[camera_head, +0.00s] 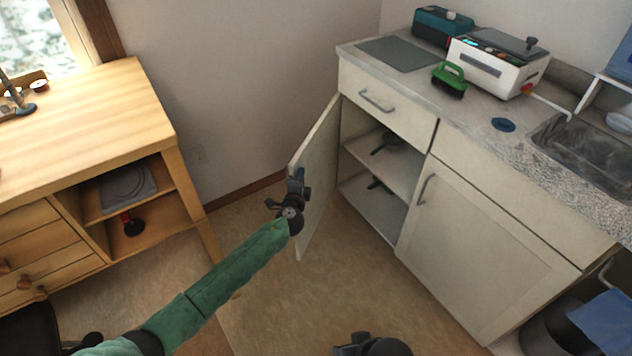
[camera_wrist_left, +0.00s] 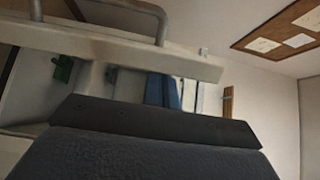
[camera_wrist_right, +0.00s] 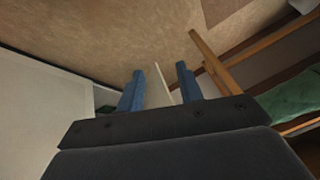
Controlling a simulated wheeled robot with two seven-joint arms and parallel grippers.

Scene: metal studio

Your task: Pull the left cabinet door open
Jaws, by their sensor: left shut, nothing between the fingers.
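The left cabinet door (camera_head: 320,165) stands swung well out from the counter cabinet, showing two shelves (camera_head: 385,155) inside. My left gripper (camera_head: 298,175) is shut and empty at the door's free edge; whether it touches the door cannot be told. In the left wrist view its blue fingers (camera_wrist_left: 165,90) are together, beneath a pale panel edge with a metal handle (camera_wrist_left: 150,12). My right gripper (camera_wrist_right: 159,85) is open in the right wrist view, with a thin pale panel, likely the open door, seen beyond its fingers. Only its dark top shows at the head view's bottom edge.
The closed right cabinet door (camera_head: 480,245) has a metal handle. A drawer (camera_head: 385,105) sits above the open compartment. A wooden desk (camera_head: 90,130) stands at left. The counter (camera_head: 475,110) carries a white appliance (camera_head: 500,65) and a green brush (camera_head: 450,78). Floor before the cabinet is clear.

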